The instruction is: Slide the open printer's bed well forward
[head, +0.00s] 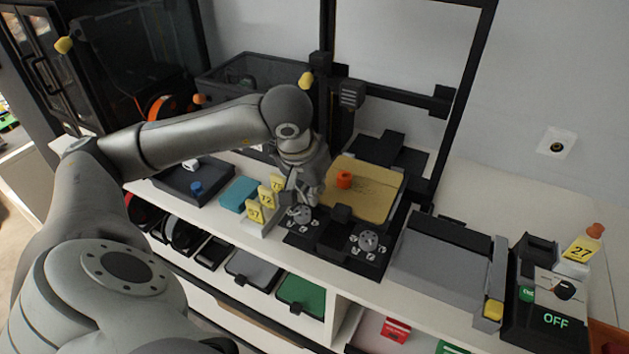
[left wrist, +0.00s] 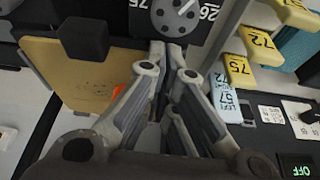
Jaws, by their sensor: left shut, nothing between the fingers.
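The open printer has a tall black frame (head: 478,70) and a gold bed (head: 375,200) with a small orange part (head: 344,180) on it. A black block (head: 342,213) sits at the bed's front edge. My left gripper (head: 305,196) is shut and empty, beside the bed's front left corner, above the left dial (head: 302,215). In the left wrist view its fingers (left wrist: 176,50) point at the dial (left wrist: 175,15), with the bed (left wrist: 70,75) and black block (left wrist: 84,38) to their left. Contact with the bed cannot be made out. The right gripper is out of view.
A second dial (head: 369,241) is at the printer's front right. Yellow numbered tags (head: 256,212) stand left of the printer. A grey-topped box (head: 440,260) and a box marked OFF (head: 550,310) stand to the right. The counter (head: 490,215) is bare behind them.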

